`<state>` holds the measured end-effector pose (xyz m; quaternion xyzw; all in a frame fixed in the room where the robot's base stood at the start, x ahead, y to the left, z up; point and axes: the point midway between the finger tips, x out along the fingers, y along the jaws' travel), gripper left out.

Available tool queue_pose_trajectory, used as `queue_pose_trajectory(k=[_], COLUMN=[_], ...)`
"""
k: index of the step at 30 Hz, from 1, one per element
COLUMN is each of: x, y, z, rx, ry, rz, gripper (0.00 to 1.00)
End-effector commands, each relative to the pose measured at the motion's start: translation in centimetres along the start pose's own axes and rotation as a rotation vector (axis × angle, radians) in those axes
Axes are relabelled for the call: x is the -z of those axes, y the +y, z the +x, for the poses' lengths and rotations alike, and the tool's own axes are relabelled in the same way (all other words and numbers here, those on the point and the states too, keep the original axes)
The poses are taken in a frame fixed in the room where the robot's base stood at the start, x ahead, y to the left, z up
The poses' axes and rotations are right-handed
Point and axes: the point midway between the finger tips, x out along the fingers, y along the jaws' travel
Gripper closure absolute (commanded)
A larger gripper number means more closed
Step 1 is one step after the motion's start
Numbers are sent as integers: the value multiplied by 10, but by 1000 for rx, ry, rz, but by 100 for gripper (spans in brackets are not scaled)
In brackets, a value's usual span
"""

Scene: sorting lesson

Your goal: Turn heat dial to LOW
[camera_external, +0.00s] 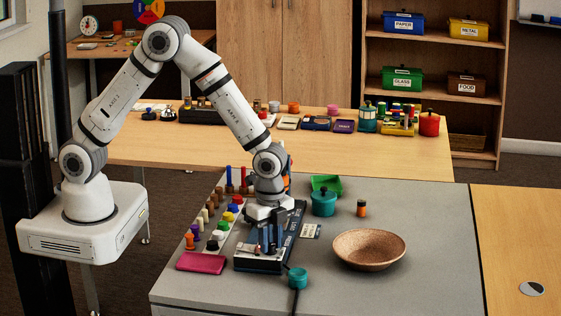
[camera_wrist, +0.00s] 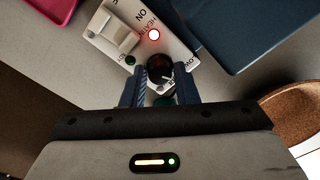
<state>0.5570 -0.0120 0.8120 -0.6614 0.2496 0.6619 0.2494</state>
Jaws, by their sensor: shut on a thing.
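The heat dial (camera_wrist: 160,66) is a dark round knob with a pale pointer mark, in the wrist view, on a pale control panel (camera_wrist: 175,42). My gripper (camera_wrist: 161,84) has its two blue fingers closed on either side of the dial. Lettering beside the dial is partly covered, so I cannot tell which setting the pointer marks. The panel also has a white rocker switch (camera_wrist: 112,34), a lit red lamp (camera_wrist: 154,34) and "HEATING" and "ON" lettering. In the external view my gripper (camera_external: 268,243) points down over the blue-and-white device (camera_external: 262,266); the dial is hidden there.
A magenta tray (camera_external: 201,262) lies left of the device, with several coloured pegs and knobs behind it. A brown bowl (camera_external: 369,249) stands to the right. A teal pot (camera_external: 323,204) is behind, and a teal round piece (camera_external: 297,278) is in front. The grey table's right front is clear.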

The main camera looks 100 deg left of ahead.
Motion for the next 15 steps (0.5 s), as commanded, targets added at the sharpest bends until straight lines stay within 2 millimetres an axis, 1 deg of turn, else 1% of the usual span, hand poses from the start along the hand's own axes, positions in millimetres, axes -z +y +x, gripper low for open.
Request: queue_pose_trajectory(k=[15], x=[0], y=[0], z=[0], rx=[1], ry=[1], rz=[-325], gripper=[96])
